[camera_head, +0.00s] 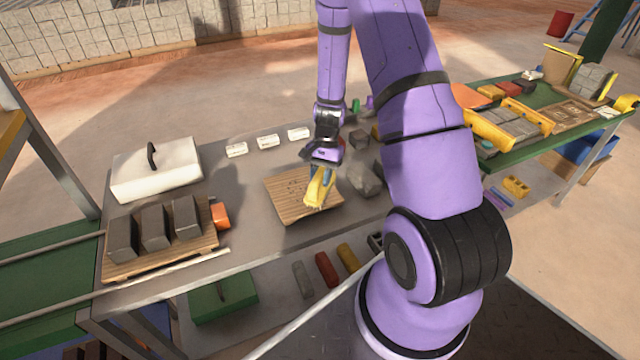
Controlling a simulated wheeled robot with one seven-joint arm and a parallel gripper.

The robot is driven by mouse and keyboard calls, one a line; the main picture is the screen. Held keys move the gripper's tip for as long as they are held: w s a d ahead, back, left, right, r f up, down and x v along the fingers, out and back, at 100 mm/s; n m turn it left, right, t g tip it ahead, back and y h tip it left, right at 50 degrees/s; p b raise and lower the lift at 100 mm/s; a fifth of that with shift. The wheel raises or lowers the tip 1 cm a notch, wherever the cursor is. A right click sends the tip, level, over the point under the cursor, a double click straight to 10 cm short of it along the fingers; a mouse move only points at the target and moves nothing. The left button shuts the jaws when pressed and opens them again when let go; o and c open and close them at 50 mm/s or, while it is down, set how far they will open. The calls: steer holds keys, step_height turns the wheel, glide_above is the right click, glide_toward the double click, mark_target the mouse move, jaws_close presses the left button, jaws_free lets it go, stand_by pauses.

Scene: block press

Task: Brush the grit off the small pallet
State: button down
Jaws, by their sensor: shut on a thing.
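The small wooden pallet (283,208) lies on the grey table (245,244), near the middle of the picture. Dark specks of grit (287,184) show on its slats, mostly toward the far left part. My gripper (324,168) is above the pallet's right side, shut on a brush (316,191) with yellow bristles and a bluish part near the jaws. The bristles point down over the right half of the pallet. I cannot tell whether they touch it. The brush and gripper hide part of the pallet's right side.
A larger pallet (200,250) with three dark blocks and an orange object (220,215) stands at left. Behind it is a white lid-like slab (157,168) with a black handle. Grey stones (366,181) lie right of the small pallet.

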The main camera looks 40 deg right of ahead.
mark_target(319, 173)
steer(key=shift+r, duration=1.95)
steer(key=shift+a, duration=0.15)
